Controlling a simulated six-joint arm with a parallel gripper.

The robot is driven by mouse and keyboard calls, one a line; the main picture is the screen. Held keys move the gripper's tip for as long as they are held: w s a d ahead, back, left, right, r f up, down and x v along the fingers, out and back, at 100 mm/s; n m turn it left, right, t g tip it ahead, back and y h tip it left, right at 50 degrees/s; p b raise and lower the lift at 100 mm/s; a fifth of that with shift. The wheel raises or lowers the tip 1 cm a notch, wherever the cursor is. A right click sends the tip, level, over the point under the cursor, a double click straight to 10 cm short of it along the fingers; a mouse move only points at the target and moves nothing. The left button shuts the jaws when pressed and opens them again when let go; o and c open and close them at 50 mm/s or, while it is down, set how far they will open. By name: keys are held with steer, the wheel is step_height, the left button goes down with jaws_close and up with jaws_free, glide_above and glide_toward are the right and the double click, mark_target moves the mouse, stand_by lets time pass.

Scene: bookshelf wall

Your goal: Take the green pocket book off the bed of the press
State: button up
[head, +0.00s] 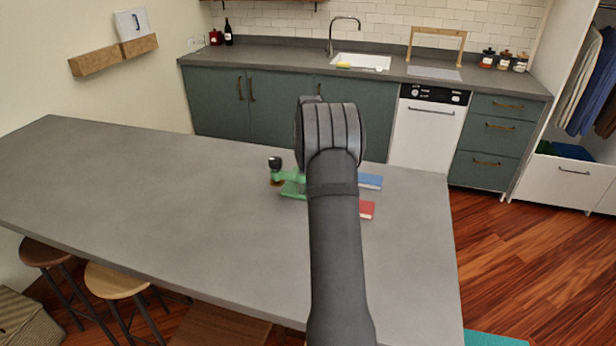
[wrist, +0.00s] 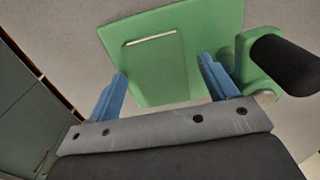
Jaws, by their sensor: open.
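The green press (head: 293,190) stands on the grey counter in the head view, partly hidden behind my arm. Its green bed (wrist: 215,22) fills the upper middle of the wrist view. The green pocket book (wrist: 158,75), close in colour to the bed, shows on it with a thin pale page edge at its far end. My gripper (wrist: 162,68) is open, its two blue fingers on either side of the book. I cannot tell whether either finger touches it. In the head view my arm hides the gripper and book.
A black knob (wrist: 285,62) on a green post rises just right of my right finger. A blue book (head: 370,181) and a red book (head: 367,210) lie right of my arm. The counter (head: 150,200) is clear to the left.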

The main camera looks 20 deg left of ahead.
steer(key=c, duration=1.1)
